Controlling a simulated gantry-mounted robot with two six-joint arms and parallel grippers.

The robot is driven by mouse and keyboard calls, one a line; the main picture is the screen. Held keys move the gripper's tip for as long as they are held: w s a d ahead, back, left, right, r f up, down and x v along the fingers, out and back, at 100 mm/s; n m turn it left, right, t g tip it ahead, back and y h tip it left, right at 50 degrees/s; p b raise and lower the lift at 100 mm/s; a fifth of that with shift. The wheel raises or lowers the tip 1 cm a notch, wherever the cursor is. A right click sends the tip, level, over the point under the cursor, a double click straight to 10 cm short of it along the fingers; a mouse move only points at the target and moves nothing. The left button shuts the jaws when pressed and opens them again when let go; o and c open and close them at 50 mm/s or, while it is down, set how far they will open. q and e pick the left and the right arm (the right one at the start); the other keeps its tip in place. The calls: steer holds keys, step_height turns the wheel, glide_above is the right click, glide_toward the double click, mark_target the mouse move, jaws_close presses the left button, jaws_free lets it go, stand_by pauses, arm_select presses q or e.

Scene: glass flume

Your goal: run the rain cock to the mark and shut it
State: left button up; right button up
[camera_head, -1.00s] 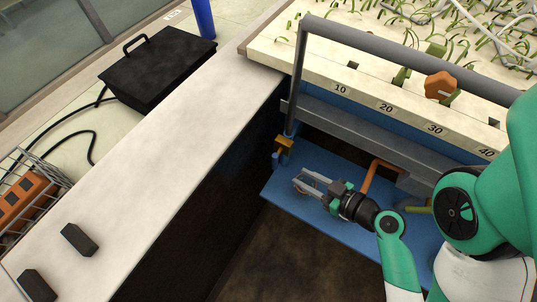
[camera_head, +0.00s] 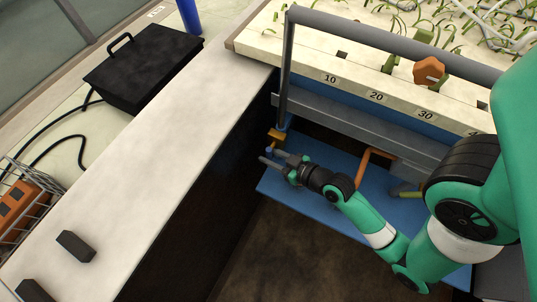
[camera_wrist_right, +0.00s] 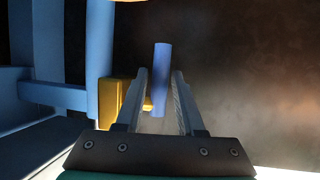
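A brass-yellow cock body (camera_head: 277,136) sits at the foot of the grey upright on the rig's left corner, with a short blue handle (camera_head: 268,150) beside it. I cannot tell from any label whether this is the rain cock. My right gripper (camera_head: 271,162) is at the handle. In the right wrist view the brass body (camera_wrist_right: 121,98) lies left of the fingers, and the blue handle (camera_wrist_right: 162,68) stands between the two open fingers (camera_wrist_right: 160,76), with slim gaps on both sides. No mark on the cock is readable. My left gripper is not in view.
A blue shelf (camera_head: 300,197) lies under my right arm, with an orange pipe (camera_head: 365,165) and a yellow-green lever (camera_head: 405,190) to the right. A grey rail (camera_head: 390,42) and the numbered bed edge (camera_head: 350,87) are above. A pale bench top (camera_head: 170,145) runs along the left.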

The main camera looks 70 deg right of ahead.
steer(key=shift+w+d+f, duration=0.1)
steer(key=shift+w+f, duration=0.1)
steer(key=shift+w, duration=0.2)
jaws_close()
stand_by(1.2)
